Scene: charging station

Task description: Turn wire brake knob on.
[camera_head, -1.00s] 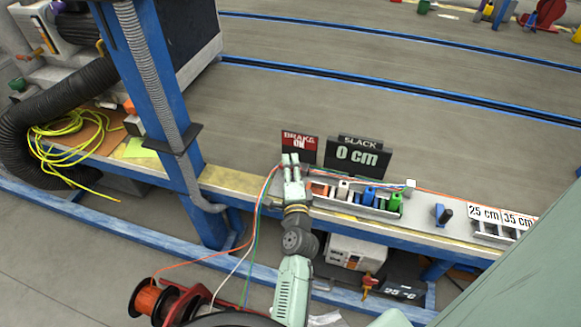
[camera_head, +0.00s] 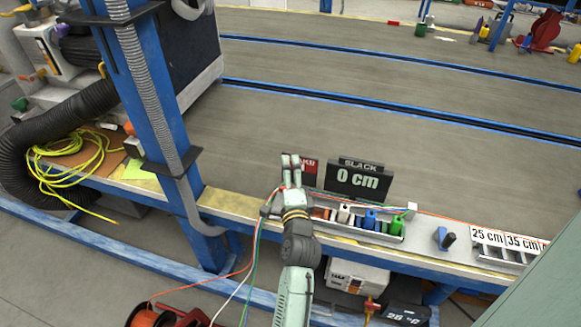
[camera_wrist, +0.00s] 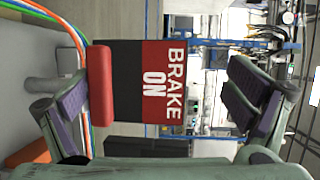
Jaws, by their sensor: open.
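The brake sign (camera_wrist: 162,82) is red and black and reads "BRAKE ON" in the wrist view. In the head view the sign (camera_head: 309,167) is partly hidden by my gripper (camera_head: 290,162). A red bar-shaped piece (camera_wrist: 101,86), apparently the brake knob's handle, stands in front of the sign's left side in the wrist view. My gripper (camera_wrist: 160,105) is open, with its fingers spread wide. The red bar lies between the fingers, close to the left one. I cannot tell whether they touch.
Orange, green and blue wires (camera_wrist: 70,30) run beside the left finger. A black slack display (camera_head: 359,180) reads 0 cm. A tray with coloured connectors (camera_head: 380,228) sits right of my gripper on the bench. A blue post (camera_head: 150,90) stands at left.

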